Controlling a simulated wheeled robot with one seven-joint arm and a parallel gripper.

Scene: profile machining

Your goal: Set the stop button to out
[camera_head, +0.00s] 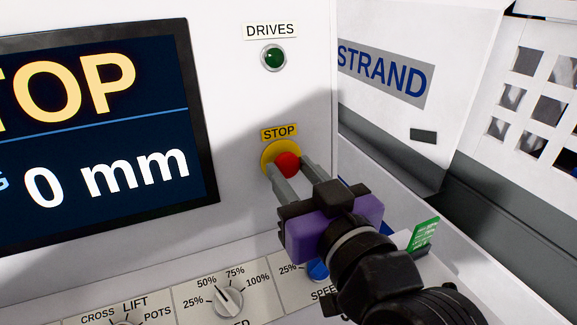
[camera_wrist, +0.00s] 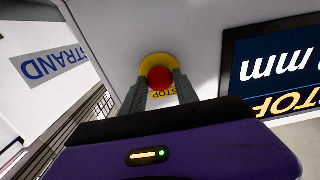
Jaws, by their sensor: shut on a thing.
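The stop button (camera_head: 288,164) is a red mushroom head on a round yellow base, below a yellow STOP label (camera_head: 279,132) on the white panel. My gripper (camera_head: 293,172) comes from the lower right, with its two grey fingers on either side of the red head, shut on it. In the wrist view the red stop button (camera_wrist: 160,78) sits between the tips of my gripper (camera_wrist: 161,84), in front of the yellow base. The fingers hide part of the button's sides. I cannot tell how far the head stands out from its base.
A dark green DRIVES lamp (camera_head: 273,57) is above the button. A screen (camera_head: 95,120) reading STOP and 0 mm is at left. A green-and-white card (camera_head: 424,234) is right of my gripper.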

